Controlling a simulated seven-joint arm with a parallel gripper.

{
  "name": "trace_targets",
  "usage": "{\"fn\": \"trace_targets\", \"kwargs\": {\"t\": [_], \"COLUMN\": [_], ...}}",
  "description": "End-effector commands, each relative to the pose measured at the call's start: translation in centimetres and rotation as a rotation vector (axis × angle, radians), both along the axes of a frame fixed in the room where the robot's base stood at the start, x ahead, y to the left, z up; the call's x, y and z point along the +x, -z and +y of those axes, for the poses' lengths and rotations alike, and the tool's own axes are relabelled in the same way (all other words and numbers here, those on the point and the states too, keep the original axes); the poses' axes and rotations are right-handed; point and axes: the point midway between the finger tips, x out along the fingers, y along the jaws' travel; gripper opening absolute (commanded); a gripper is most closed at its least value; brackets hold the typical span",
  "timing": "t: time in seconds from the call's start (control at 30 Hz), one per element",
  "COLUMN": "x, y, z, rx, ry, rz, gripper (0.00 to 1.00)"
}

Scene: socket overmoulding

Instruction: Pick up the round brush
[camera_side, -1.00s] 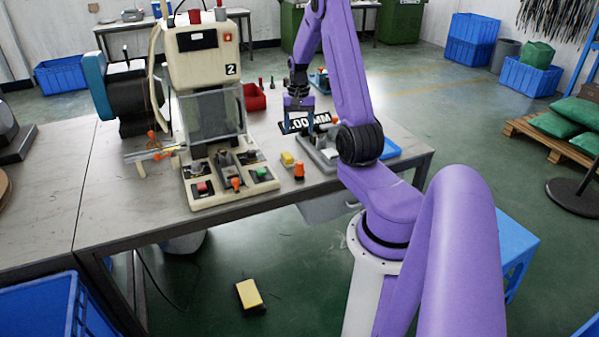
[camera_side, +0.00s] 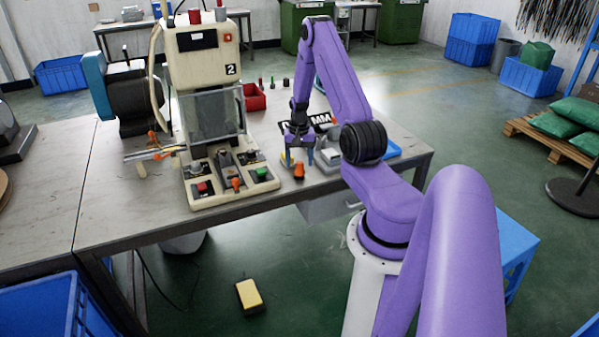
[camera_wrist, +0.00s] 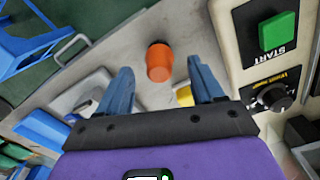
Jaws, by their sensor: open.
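A small orange round piece, apparently the round brush (camera_side: 299,172), stands near the front edge of the workbench. In the wrist view the orange piece (camera_wrist: 159,62) lies ahead of the fingertips, between their lines. Its bristles cannot be made out. My gripper (camera_side: 298,158) is open and empty, with its two blue fingers pointing down, just behind and above the orange piece in the side view. I see no contact with it.
A yellow block (camera_wrist: 184,96) sits close by, partly hidden by one finger. The moulding machine (camera_side: 205,100) and its button panel (camera_side: 232,185) stand to the left. A grey tray (camera_side: 328,158) is at the right. A red bin (camera_side: 254,97) is farther back.

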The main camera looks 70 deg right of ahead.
Motion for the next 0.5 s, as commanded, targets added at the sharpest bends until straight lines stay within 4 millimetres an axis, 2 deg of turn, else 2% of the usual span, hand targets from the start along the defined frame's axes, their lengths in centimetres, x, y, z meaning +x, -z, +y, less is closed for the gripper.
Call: {"fn": "trace_targets", "kwargs": {"t": [0.3, 0.5], "x": [0.0, 0.0], "y": [3.9, 4.7], "z": [-0.4, -0.4], "rx": [0.001, 0.001], "ry": [0.000, 0.001], "rz": [0.002, 0.000], "gripper": [0.67, 0.67]}}
